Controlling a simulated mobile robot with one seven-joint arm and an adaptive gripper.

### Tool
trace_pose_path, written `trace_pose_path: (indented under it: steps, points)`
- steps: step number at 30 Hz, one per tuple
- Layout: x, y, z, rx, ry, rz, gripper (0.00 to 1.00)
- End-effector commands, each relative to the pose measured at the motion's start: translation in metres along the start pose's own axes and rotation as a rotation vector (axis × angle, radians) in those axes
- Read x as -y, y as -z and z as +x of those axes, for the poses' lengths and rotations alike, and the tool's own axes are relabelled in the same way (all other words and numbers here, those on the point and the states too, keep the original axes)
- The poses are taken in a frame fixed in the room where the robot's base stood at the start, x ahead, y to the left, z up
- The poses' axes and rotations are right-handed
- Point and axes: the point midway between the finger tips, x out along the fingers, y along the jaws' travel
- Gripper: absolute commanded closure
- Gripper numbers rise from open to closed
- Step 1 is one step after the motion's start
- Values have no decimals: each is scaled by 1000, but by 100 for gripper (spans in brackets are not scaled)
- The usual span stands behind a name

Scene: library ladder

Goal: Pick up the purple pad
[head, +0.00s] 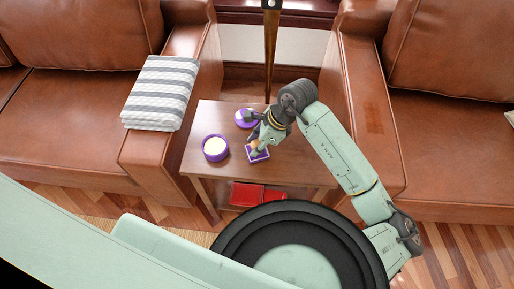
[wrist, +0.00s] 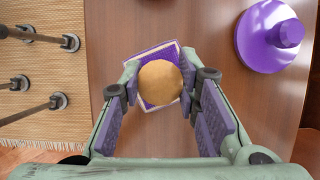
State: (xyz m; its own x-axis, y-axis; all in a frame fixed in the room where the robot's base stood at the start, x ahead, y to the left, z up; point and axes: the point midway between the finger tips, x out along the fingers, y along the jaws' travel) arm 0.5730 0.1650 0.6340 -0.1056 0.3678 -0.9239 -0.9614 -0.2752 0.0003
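The purple pad (wrist: 150,57) is a small square with a pale border, lying on the small wooden table. In the head view the purple pad (head: 259,156) is near the table's middle, partly hidden by my gripper. A round tan knob (wrist: 160,83) sits over the pad and hides much of its middle; I cannot tell whether it is attached. My gripper (wrist: 162,86) is open above the pad, its fingers on either side of the knob, with small gaps visible. In the head view my gripper (head: 258,142) points down at the pad.
A purple lid-like disc with a knob (wrist: 268,38) lies beside the pad. A round purple container with a cream top (head: 215,148) stands left on the table (head: 196,170). Leather armchairs flank it, one with a striped cloth (head: 160,92). A red object (head: 247,194) lies below the tabletop.

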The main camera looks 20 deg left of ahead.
Motion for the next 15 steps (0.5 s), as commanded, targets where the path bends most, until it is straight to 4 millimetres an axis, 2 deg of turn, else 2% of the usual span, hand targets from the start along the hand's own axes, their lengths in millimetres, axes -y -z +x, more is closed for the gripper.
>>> trace_pose_path:
  steps: [1, 11, 15]
  points:
    - [0, 0, 0, 0, 0, 0, 76]
    - [0, 0, 0, 0, 0, 0, 98]
    - [0, 0, 0, 0, 0, 0, 99]
